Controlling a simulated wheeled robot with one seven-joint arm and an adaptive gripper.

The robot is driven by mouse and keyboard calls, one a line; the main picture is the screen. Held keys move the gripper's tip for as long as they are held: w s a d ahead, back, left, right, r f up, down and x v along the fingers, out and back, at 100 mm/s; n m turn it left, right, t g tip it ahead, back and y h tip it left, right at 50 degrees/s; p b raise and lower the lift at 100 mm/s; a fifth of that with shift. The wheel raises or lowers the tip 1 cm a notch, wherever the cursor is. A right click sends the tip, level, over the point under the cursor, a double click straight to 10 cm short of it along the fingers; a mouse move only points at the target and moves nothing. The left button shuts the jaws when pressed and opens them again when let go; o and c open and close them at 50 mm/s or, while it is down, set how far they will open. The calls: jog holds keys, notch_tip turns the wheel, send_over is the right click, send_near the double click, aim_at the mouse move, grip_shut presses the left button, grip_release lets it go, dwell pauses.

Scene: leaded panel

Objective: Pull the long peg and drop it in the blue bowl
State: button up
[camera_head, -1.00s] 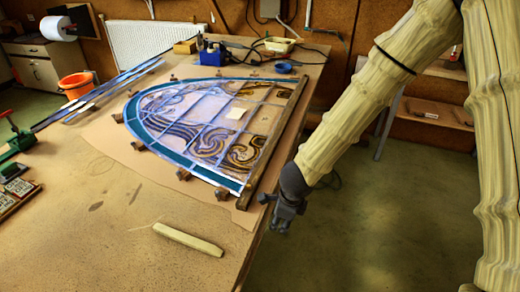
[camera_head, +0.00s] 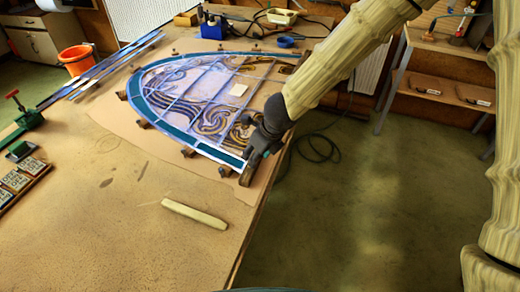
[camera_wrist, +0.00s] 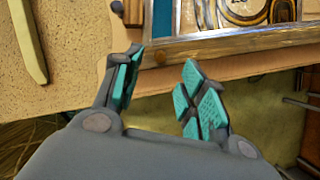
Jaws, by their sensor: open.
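Several small dark pegs or blocks stand around the leaded panel's edge, among them one by its near corner (camera_head: 225,171) and one on its near left side (camera_head: 188,153). I cannot tell which is the long peg. The blue bowl (camera_head: 284,42) sits at the back of the table, beyond the panel. My gripper (camera_head: 250,160) is at the panel's near right corner, by the wooden edge strip. In the wrist view my gripper (camera_wrist: 163,67) is open with nothing between its fingers.
The leaded panel (camera_head: 200,90) fills the table's middle. A pale wooden stick (camera_head: 194,214) lies on bare table in front; it also shows in the wrist view (camera_wrist: 28,40). A blue holder (camera_head: 212,25) and a cream dish (camera_head: 282,16) stand near the bowl. Floor is open beyond the right edge.

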jog(key=shift+x, duration=2.8)
jog(key=shift+c, duration=0.3)
grip_shut()
jog(key=c, duration=0.7)
grip_release()
grip_shut()
jog(key=shift+r+p, duration=1.65)
jog(key=shift+r, duration=0.15)
jog(key=shift+r+p, duration=2.4)
jog(key=shift+r, duration=0.05)
